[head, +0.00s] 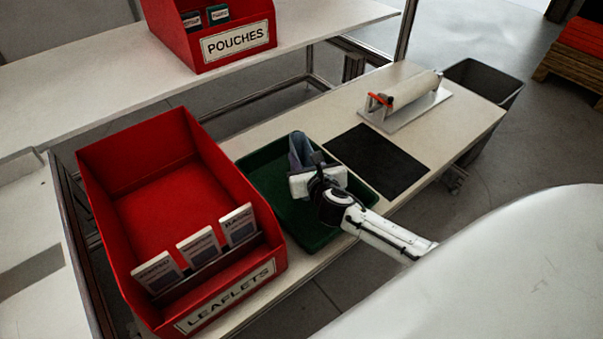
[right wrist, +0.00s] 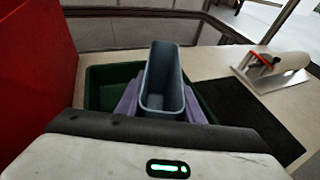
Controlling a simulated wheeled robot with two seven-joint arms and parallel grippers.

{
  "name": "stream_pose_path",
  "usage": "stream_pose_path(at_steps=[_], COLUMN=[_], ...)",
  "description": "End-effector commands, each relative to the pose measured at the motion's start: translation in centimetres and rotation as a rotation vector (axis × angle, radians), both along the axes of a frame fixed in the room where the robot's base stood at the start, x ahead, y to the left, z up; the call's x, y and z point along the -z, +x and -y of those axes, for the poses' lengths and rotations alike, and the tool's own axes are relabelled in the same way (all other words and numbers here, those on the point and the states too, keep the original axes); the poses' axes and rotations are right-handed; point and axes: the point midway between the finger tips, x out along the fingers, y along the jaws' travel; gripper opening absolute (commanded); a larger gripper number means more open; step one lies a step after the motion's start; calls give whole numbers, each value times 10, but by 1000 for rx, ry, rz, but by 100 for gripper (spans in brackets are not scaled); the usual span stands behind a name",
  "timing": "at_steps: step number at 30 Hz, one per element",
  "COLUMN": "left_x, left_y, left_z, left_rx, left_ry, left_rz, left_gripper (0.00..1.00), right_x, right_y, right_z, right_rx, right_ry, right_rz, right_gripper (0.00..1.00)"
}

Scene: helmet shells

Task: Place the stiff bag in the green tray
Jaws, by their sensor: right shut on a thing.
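The stiff bag (head: 298,147) is a grey-blue, open-topped upright pouch. In the right wrist view the bag (right wrist: 165,80) stands between the purple fingers with its mouth facing up. My right gripper (head: 306,168) is shut on it, over the green tray (head: 262,173). The tray's rim also shows behind the bag in the right wrist view (right wrist: 100,73). My gripper hides the bag's lower part, so I cannot tell whether it touches the tray floor. My left gripper is not in view.
A tall red leaflets bin (head: 150,160) stands close on the tray's left. A black mat (head: 377,160) lies on its right, with a sealer-like tool (head: 405,97) beyond. A red pouches bin (head: 215,45) sits on the back shelf. A grey bin (head: 487,80) stands past the table's end.

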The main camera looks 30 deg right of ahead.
Motion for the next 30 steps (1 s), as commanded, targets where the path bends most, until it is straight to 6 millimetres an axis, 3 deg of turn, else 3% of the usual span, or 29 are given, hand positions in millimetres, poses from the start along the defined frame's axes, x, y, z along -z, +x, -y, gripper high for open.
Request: stream_pose_path(at_steps=[7,12,24,25,28,30], left_x=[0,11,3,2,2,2], left_y=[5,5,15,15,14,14], left_z=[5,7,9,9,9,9], left_rx=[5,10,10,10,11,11], left_ry=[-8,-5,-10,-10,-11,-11], left_rz=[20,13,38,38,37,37], left_gripper=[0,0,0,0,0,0], right_x=[24,47,51,50,50,50], right_y=[0,0,1,0,0,0], right_z=[0,0,0,0,0,0], right_rx=[2,1,0,0,0,0], right_ry=[2,1,-2,0,0,0], right_rz=[0,2,2,1,1,1], right_gripper=[12,12,12,37,53,53])
